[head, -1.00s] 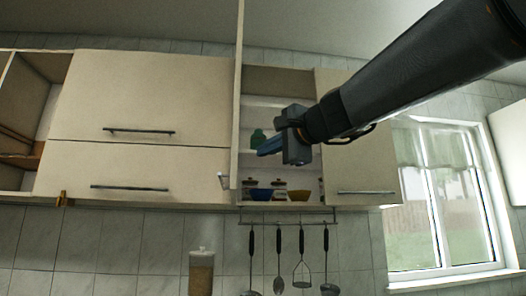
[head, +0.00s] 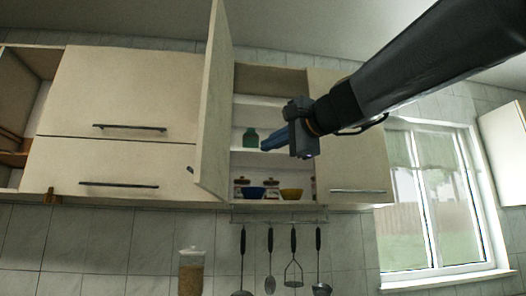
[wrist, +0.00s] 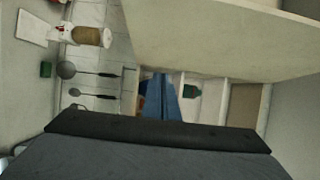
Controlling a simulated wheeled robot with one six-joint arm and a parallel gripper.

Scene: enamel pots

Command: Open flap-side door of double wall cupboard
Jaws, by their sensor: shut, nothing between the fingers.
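The cupboard door (head: 215,110) stands swung open at the left of the open compartment (head: 270,120), with its inner face showing. Its handle (head: 190,170) just shows past the free edge at lower left. In the wrist view the door is the large beige panel (wrist: 220,40) at the top. My gripper (head: 270,142) is in front of the open compartment, right of the door and apart from it in the head view. Its blue fingers are together and empty; they also show in the wrist view (wrist: 160,98).
The shelves hold a green jar (head: 250,138), a blue bowl (head: 255,192), a yellow bowl (head: 291,193) and small jars. Closed flap doors (head: 115,95) are at left, another closed door (head: 350,160) at right. Utensils (head: 270,255) hang below. A window (head: 435,200) is right.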

